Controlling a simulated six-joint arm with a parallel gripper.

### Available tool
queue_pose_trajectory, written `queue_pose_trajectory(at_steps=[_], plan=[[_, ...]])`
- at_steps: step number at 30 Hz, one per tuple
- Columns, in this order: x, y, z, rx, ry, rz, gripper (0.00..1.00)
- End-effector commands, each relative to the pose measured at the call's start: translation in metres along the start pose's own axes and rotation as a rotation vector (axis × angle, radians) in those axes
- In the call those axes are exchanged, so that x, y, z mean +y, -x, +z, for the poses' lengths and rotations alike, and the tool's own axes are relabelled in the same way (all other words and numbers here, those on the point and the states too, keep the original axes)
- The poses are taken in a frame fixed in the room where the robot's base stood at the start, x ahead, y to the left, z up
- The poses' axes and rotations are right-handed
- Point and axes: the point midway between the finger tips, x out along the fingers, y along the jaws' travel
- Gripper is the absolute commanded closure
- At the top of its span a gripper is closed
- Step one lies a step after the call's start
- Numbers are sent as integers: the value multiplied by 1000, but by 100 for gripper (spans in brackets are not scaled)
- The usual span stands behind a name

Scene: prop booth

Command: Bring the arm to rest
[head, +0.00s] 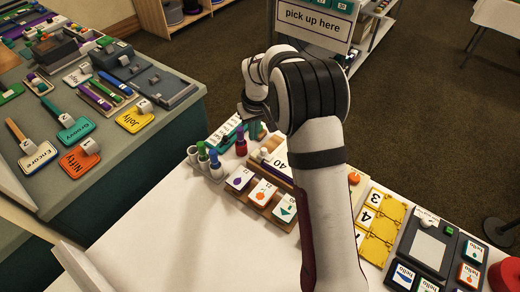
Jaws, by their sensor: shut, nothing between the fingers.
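My white and black arm rises from the bottom of the head view and bends over the white table (150,235). My gripper (246,112) is at the far end, over the back part of the table, near the pegs and cards there. It is shut and holds nothing. Its fingertips are small and partly hidden by the wrist, so I cannot tell their exact height above the things below.
Colored pegs in grey holders (205,165), a wooden card rack (258,197), yellow number tiles (378,225) and a dark card board (425,247) line the table. A green-grey counter (60,195) with tags stands left. The table's front left is clear. A "pick up here" sign (312,22) stands behind.

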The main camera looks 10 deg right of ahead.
Motion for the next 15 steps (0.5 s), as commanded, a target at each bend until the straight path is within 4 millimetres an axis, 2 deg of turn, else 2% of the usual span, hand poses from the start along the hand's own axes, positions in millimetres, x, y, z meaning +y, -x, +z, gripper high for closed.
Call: queue_pose_trajectory(at_steps=[15], plan=[[0,7,1,0,-6,-1,100]])
